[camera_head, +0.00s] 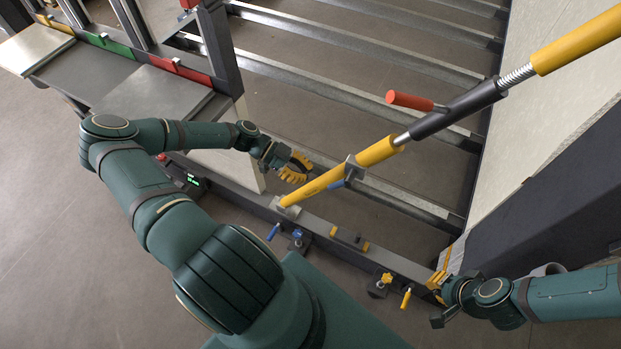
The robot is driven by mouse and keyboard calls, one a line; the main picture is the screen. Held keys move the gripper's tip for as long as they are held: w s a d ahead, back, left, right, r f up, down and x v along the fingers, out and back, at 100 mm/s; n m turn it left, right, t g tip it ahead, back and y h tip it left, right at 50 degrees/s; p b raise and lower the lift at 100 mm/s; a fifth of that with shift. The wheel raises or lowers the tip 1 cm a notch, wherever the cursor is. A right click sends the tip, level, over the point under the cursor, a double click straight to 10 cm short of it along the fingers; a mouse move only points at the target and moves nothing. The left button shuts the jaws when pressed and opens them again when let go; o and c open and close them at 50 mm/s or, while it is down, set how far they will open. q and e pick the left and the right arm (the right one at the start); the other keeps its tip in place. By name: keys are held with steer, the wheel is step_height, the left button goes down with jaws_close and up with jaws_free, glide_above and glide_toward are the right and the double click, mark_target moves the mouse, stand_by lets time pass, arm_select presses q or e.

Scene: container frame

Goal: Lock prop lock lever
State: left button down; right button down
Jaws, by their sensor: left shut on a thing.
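The prop (375,152) is a long yellow and black tube with a spring section. It slants from its foot plate on the dark beam up to the upper right. A red-handled lever (410,100) sticks out to the left of its black sleeve. A small blue lever (337,184) sits by the grey collar on the lower yellow tube. My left gripper (297,169) is at the lower tube, its yellow fingers shut against the prop; the exact contact is hard to see. My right gripper (437,284) is at the lower right, away from the prop; its finger opening is unclear.
The dark beam (395,262) runs below the prop, with blue and yellow clamps (385,279) beside it. Metal rails (340,95) cross the floor behind. A bench with yellow, green and red strips (110,45) stands at upper left. A dark post (560,190) rises at right.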

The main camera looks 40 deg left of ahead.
arm_select(q)
steer(key=s+a, duration=0.1)
steer(key=a, duration=0.5)
steer(key=shift+s+a+r, duration=0.2)
steer(key=shift+s+r, duration=0.15)
steer(key=shift+r, duration=0.05)
steer(key=shift+d, duration=0.1)
